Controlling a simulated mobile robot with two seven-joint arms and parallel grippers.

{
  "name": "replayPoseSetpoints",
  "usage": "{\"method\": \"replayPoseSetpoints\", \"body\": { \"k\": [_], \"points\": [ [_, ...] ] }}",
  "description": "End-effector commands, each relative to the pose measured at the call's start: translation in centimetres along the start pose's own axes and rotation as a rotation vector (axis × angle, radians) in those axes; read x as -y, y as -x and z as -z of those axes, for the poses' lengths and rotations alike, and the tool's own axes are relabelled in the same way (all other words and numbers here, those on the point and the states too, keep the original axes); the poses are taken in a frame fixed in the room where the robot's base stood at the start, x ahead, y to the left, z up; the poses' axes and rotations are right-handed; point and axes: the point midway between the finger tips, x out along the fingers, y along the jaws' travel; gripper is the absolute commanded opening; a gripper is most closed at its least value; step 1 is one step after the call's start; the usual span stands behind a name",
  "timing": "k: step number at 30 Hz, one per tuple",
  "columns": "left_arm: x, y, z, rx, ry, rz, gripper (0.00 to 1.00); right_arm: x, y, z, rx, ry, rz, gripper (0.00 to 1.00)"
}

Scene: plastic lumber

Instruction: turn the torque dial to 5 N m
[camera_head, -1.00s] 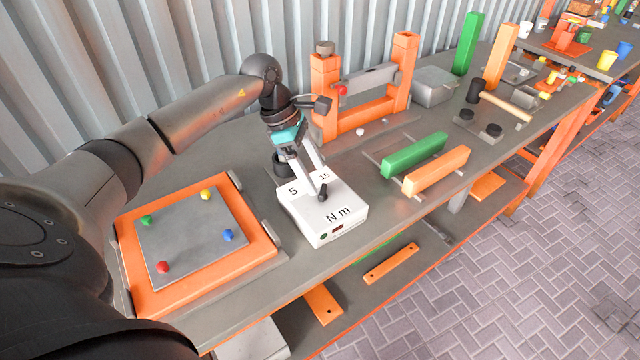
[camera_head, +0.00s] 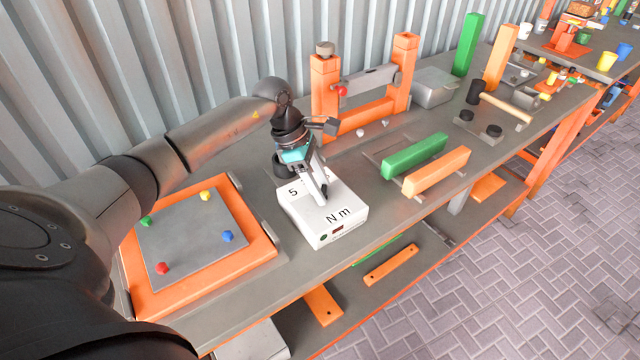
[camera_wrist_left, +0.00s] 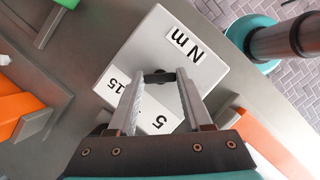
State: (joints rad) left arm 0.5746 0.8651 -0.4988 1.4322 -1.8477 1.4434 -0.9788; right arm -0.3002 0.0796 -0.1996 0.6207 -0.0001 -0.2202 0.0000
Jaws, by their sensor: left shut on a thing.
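The white torque box (camera_head: 320,226) stands on the grey bench, marked "N m" on top and with a small dark display on its front. The black dial (camera_wrist_left: 160,77) is on the box's top in the left wrist view. My left gripper (camera_head: 325,196) reaches down over the box and is shut on the dial; the fingers largely hide it in the head view. In the left wrist view a fingertip is on each side of it. The "5" label (camera_head: 293,191) and the "15" label (camera_wrist_left: 115,85) lie on the gripper's side of the dial. I cannot tell where the dial points. My right gripper is not in view.
An orange-framed board (camera_head: 195,240) with coloured knobs lies left of the box. An orange gate-like frame (camera_head: 323,98) stands behind. Green (camera_head: 414,156) and orange (camera_head: 437,171) bars lie to the right. Bare bench lies between the box and the bars.

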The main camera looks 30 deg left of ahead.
Motion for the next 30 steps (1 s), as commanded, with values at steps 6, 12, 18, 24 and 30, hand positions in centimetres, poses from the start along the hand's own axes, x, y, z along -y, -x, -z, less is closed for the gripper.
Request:
{"method": "replayPoseSetpoints", "body": {
  "k": [6,12,18,24,30],
  "points": [
    [0.0,0.0,0.0,0.0,0.0,0.0,0.16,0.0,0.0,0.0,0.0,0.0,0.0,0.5],
    [0.0,0.0,0.0,0.0,0.0,0.0,0.0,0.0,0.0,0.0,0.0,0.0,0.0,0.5],
    [0.0,0.1,0.0,-0.001,0.013,-0.004,0.0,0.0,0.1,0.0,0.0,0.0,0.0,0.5],
    [0.1,0.1,0.1,-0.003,0.077,-0.03,0.0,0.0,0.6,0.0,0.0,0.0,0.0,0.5],
    [0.2,0.2,0.0,-0.002,0.209,-0.086,0.0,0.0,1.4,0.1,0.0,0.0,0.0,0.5]
  ]
}}
